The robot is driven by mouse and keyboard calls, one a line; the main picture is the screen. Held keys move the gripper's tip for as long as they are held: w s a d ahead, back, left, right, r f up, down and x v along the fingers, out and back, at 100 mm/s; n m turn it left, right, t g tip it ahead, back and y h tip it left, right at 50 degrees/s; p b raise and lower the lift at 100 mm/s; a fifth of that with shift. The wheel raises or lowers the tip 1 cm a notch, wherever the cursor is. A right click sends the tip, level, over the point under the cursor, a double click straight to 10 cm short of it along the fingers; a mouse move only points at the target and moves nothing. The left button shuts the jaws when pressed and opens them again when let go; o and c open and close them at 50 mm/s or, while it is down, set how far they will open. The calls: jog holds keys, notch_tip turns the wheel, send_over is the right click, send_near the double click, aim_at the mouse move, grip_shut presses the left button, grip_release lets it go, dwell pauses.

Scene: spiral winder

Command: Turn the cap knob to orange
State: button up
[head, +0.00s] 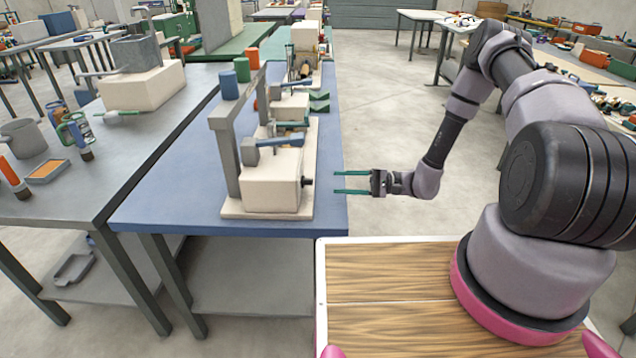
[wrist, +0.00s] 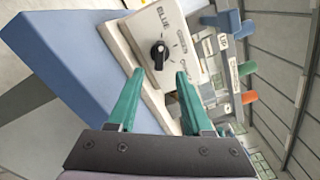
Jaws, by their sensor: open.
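The black cap knob (head: 307,181) sticks out of the right side of a cream block (head: 270,192) on the blue table. In the wrist view the knob (wrist: 158,54) sits on a pale face with a BLUE label above it and smaller, hard-to-read labels to its right. A small light mark on the knob appears to face roughly towards BLUE. My gripper (head: 336,182) is open and empty, just right of the knob and apart from it. In the wrist view its green fingers (wrist: 160,76) point at the knob, one to either side.
A grey upright frame (head: 225,150) stands beside the block. Blue (head: 229,86), green (head: 242,70) and orange (head: 252,60) cylinders sit along its top. More machines stand farther back on the blue table (head: 165,208). The floor right of the table is clear.

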aim_at(307, 182)
jog(key=a, duration=0.8)
jog(key=shift+w+a, duration=0.1)
jog(key=shift+w, duration=0.05)
grip_shut()
